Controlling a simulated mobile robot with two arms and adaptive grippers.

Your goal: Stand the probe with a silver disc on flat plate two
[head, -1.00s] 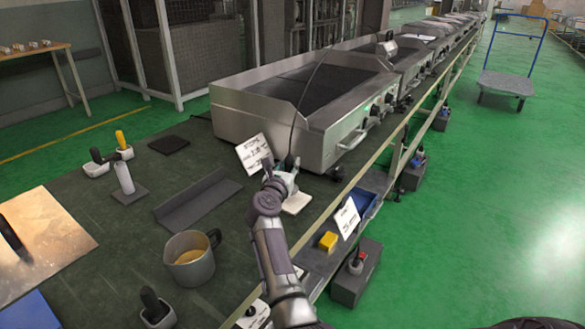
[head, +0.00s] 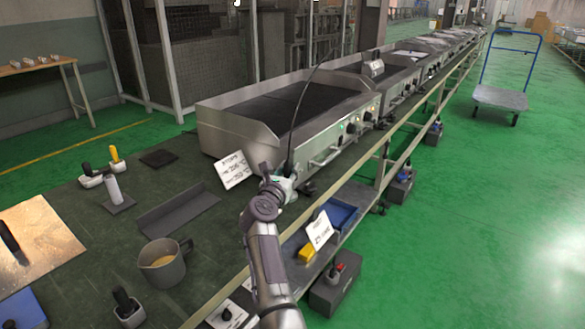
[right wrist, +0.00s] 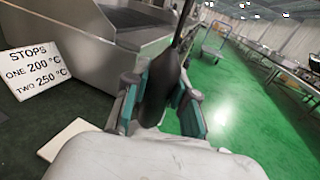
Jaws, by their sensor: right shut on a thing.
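My right gripper (head: 287,181) is shut on the black handle of a probe (right wrist: 163,84); the handle sits between its teal-lined fingers in the right wrist view. A thin dark stem or lead (head: 299,105) rises from it, passing in front of the nearest griddle. I cannot make out the silver disc. The nearest steel griddle (head: 232,128) has a dark flat top and front knobs. A second griddle (head: 402,84) stands behind it, with a small dark item and label on its edge. My left gripper is not in view.
A white card (head: 234,170) reads stops one 200 °C, two 250 °C. A grey jug (head: 164,272), an angled dark tray and other probes in holders stand on the left counter. A rail and lower shelf with a blue tray (head: 341,214) run along the right.

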